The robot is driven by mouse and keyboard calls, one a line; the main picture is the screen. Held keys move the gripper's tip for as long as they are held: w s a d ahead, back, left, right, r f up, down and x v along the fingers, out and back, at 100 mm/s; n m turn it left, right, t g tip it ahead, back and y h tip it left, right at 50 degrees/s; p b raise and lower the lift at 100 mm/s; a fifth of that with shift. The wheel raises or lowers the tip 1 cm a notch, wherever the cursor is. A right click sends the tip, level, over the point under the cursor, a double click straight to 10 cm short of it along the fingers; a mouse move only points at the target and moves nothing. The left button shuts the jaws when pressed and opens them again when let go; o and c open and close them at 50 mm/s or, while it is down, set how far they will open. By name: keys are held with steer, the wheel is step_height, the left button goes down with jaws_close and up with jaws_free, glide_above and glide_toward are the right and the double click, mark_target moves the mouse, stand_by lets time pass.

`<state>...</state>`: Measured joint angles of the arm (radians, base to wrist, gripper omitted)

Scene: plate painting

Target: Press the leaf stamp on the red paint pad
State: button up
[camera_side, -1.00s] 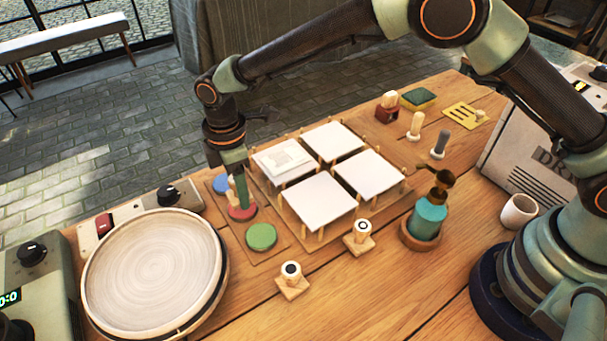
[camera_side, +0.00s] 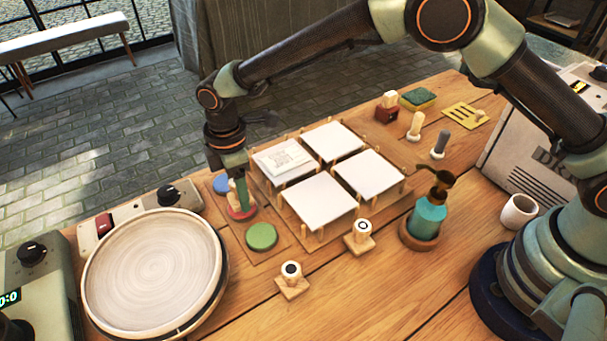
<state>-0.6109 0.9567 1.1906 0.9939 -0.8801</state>
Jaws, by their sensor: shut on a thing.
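The red paint pad (camera_side: 236,215) lies on the wooden pad tray, between a blue pad and a green pad. My gripper (camera_side: 241,206) points straight down over the red pad and is shut on a small stamp with a pale wooden handle (camera_side: 232,187). The fingers hide most of the stamp, so its leaf pattern does not show. The stamp's lower end is at the red pad; I cannot tell whether it touches or hovers just above.
The green pad (camera_side: 261,237) is in front and the blue pad (camera_side: 221,184) behind. White tiles (camera_side: 320,199) stand on a pegged rack to the right. Two stamps (camera_side: 291,278) (camera_side: 359,238) stand in front. A turntable (camera_side: 150,265) is left, a teal bottle (camera_side: 429,218) right.

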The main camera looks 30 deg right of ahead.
steer(key=shift+f, duration=0.6)
stand_by(1.3)
steer(key=shift+r, duration=0.1)
steer(key=shift+r, duration=3.45)
